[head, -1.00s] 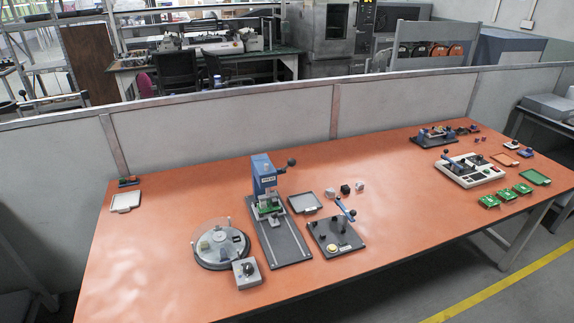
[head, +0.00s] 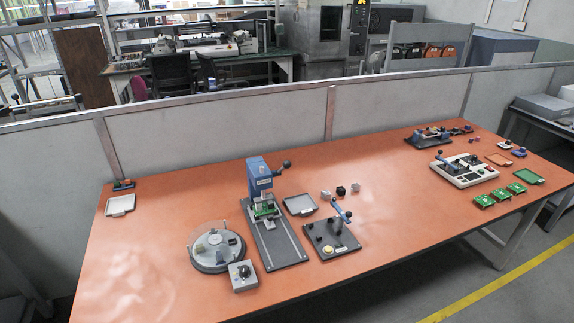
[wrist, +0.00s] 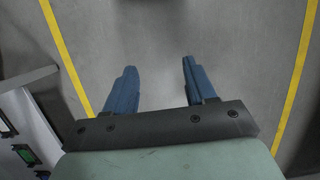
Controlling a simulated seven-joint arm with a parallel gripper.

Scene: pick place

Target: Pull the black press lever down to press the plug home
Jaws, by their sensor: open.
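The blue press (head: 259,172) stands upright on a dark grey base plate (head: 283,243) near the middle of the orange table. Its black lever (head: 286,163) sticks out to the upper right and ends in a round knob. A green board (head: 264,209) sits in the fixture under the press head. The plug is too small to tell apart there. My gripper (wrist: 155,85) shows only in the wrist view. Its two blue fingers are apart with nothing between them, above bare grey floor. It is not in the head view, away from the press.
A round turntable fixture (head: 198,259) with a grey knob box (head: 243,275) stands left of the press. A grey tray (head: 299,205) and a black plate with a blue-handled lever (head: 341,211) stand to the right. The table's left front (head: 130,270) is clear.

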